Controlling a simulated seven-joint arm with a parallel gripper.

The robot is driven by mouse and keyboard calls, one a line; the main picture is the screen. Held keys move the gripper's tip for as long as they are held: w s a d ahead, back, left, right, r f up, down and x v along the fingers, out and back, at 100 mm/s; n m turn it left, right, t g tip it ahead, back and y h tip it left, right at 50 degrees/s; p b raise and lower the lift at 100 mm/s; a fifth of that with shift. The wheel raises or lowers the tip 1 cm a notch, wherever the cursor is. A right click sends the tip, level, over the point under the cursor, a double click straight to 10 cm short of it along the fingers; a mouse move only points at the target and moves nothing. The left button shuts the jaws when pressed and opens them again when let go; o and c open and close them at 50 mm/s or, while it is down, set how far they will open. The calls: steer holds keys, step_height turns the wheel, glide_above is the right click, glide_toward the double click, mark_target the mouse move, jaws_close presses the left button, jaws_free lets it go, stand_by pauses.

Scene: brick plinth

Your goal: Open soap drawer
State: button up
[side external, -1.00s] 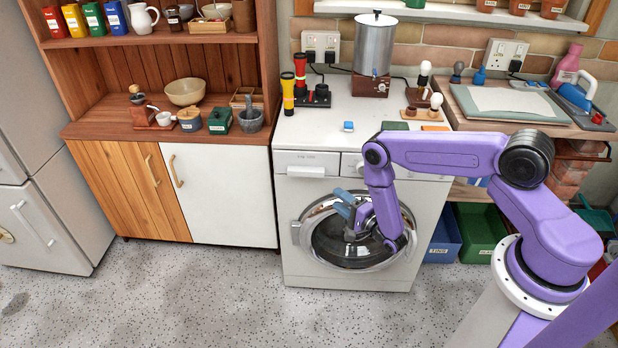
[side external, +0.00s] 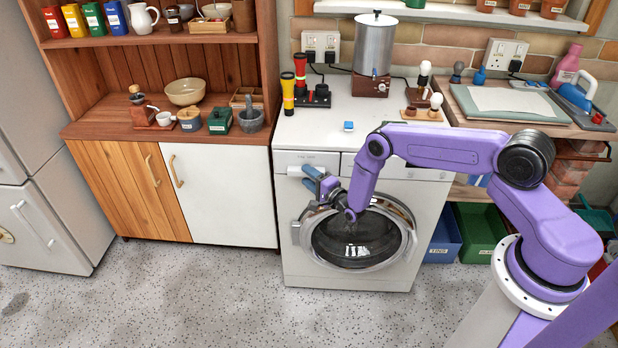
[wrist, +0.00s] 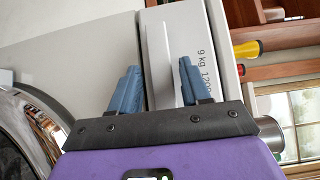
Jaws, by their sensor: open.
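The soap drawer (side external: 290,160) is the pale front panel at the top left of the white washing machine (side external: 292,260), and it looks closed. Its protruding white handle (side external: 293,171) also shows in the wrist view (wrist: 159,62). My gripper (side external: 309,178) is open in front of the drawer, with its blue fingers on either side of the handle in the picture. In the wrist view my gripper (wrist: 158,72) frames the handle, with gaps between it and both fingers. I cannot tell how far the fingertips reach past the handle.
The round glass door (side external: 355,240) of the machine is shut below my gripper. A small blue block (side external: 348,126), two torches (side external: 287,95) and a metal urn (side external: 374,45) stand on the machine's top. A white cabinet door (side external: 220,195) is at the left.

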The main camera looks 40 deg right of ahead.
steer(key=shift+w, duration=0.1)
steer(key=shift+c, duration=0.3)
jaws_close()
steer(key=s+a, duration=1.1)
steer(key=shift+s+f, duration=0.2)
steer(key=shift+s, duration=0.15)
steer(key=shift+a, duration=0.1)
steer(key=shift+o, duration=0.3)
jaws_free()
steer(key=shift+w+r, duration=0.1)
